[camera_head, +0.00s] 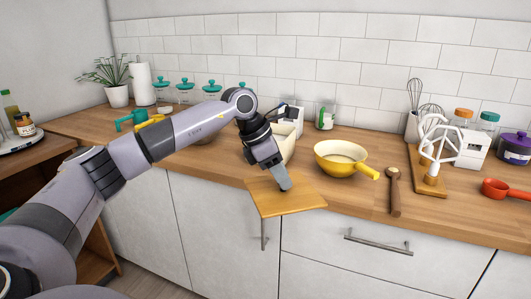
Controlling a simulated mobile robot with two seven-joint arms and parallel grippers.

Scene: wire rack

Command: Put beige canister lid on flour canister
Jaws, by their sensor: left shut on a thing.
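My left gripper (280,181) comes down from the arm at the counter's front edge. It is shut on a flat, square, tan wood-coloured piece, which looks like the beige canister lid (295,202). The lid lies roughly level, in front of the counter edge and over the cabinet fronts. Behind the gripper, a cream box-shaped container (289,146) stands on the counter, partly hidden by my wrist; it may be the flour canister, but I cannot read a label. The fingertips' exact hold is hard to see. My right gripper is not in view.
A yellow bowl (338,164) with a handle stands to the right of the cream container, with a wooden spoon (394,196) beyond it. A small green-and-white jar (325,118) stands behind. Several teal-lidded jars (210,90) line the back wall. A board with a white mixer-like thing (434,155) is at right.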

